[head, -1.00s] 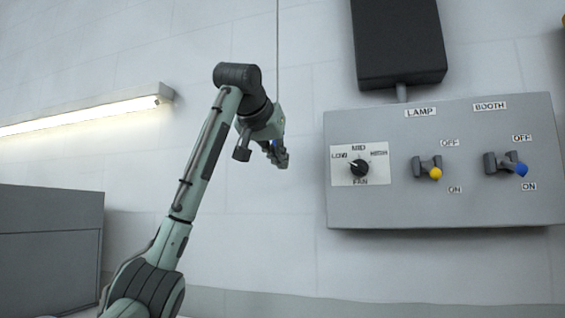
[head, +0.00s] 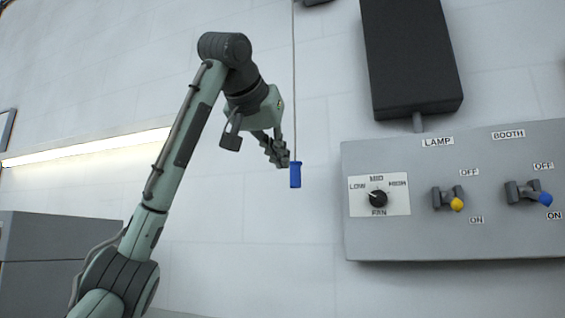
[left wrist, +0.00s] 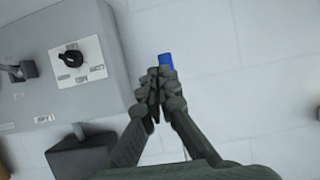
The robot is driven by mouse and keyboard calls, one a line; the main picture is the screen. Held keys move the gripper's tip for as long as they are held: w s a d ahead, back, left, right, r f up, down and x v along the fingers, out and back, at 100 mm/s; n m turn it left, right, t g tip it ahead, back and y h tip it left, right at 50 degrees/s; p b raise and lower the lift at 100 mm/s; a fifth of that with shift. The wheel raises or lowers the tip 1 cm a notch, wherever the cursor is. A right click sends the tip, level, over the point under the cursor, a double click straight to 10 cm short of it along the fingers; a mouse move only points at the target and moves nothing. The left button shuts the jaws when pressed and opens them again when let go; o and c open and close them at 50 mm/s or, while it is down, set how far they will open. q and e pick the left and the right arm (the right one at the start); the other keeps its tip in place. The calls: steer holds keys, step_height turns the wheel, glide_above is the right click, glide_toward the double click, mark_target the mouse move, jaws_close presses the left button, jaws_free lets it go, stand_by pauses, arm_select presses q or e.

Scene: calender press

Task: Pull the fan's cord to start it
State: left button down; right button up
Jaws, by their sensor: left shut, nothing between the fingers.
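The fan's cord (head: 294,80) hangs straight down from the top of the head view. At its lower end is a blue handle (head: 295,175), hanging upright in front of the wall. My left gripper (head: 283,158) is just left of the cord and handle, its fingertips near the handle's top. It is shut and empty. In the left wrist view the blue handle (left wrist: 165,61) shows just past the tips of my left gripper (left wrist: 160,78); I cannot tell whether they touch. The fan itself is not clearly in view. My right gripper is not in view.
A grey panel (head: 420,235) on the right carries a fan dial (head: 378,198) and lamp (head: 448,198) and booth (head: 528,192) switches. A black box (head: 415,60) is above it. A lit tube lamp (head: 90,147) is on the left. The wall below the handle is clear.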

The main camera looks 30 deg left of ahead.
mark_target(295, 175)
arm_select(q)
step_height(295, 175, up, 10)
steer(key=a+t, duration=0.1)
steer(key=shift+s+t, duration=0.3)
steer(key=shift+t, duration=0.1)
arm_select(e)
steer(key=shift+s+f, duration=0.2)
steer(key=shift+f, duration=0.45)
arm_select(q)
steer(key=shift+w+r+p, duration=0.1)
steer(key=shift+p, duration=0.2)
